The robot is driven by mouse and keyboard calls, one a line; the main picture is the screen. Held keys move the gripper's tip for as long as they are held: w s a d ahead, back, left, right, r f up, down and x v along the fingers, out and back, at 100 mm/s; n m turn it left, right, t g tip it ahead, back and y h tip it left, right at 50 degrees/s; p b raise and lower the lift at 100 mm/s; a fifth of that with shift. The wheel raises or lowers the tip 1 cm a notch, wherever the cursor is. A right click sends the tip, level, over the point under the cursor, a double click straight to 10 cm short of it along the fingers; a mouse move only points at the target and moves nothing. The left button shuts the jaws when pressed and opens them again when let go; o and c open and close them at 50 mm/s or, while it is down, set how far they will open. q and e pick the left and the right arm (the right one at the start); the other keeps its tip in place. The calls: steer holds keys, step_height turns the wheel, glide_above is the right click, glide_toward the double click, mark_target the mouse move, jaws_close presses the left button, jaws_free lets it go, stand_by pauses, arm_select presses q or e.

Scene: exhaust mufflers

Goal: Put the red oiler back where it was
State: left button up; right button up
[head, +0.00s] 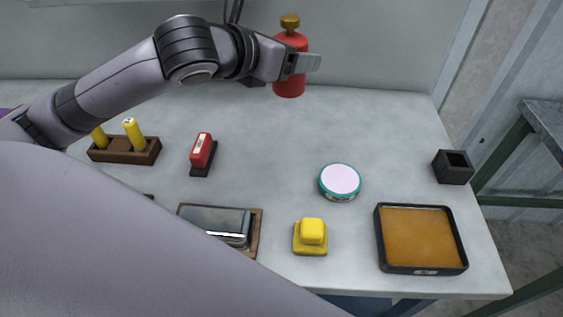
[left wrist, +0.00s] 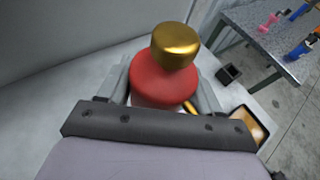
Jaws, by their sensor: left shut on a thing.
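The red oiler (head: 289,84) has a rounded red body and a brass cap. It is upright at the back of the table in the head view. My left gripper (head: 303,62) is shut on the oiler's body. In the left wrist view the red oiler (left wrist: 162,82) sits between the two fingers of my left gripper (left wrist: 164,88), with its brass cap towards the camera. Whether its base touches the table is hard to tell. My right gripper is not in view.
On the table are a wooden rack (head: 125,150) with yellow cylinders, a red stapler-like tool (head: 202,152), a round teal-rimmed tin (head: 340,181), a yellow block (head: 312,235), an orange-filled black tray (head: 420,239) and a black square holder (head: 453,167). The back middle is clear.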

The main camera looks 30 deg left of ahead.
arm_select(q)
steer(key=shift+a, duration=0.25)
steer(key=shift+f, duration=0.2)
step_height(320, 180, down, 20)
steer(key=b, duration=0.4)
steer(key=shift+r, duration=0.2)
steer(key=shift+f, duration=0.2)
steer(key=o, duration=1.2)
steer(key=shift+o, duration=0.2)
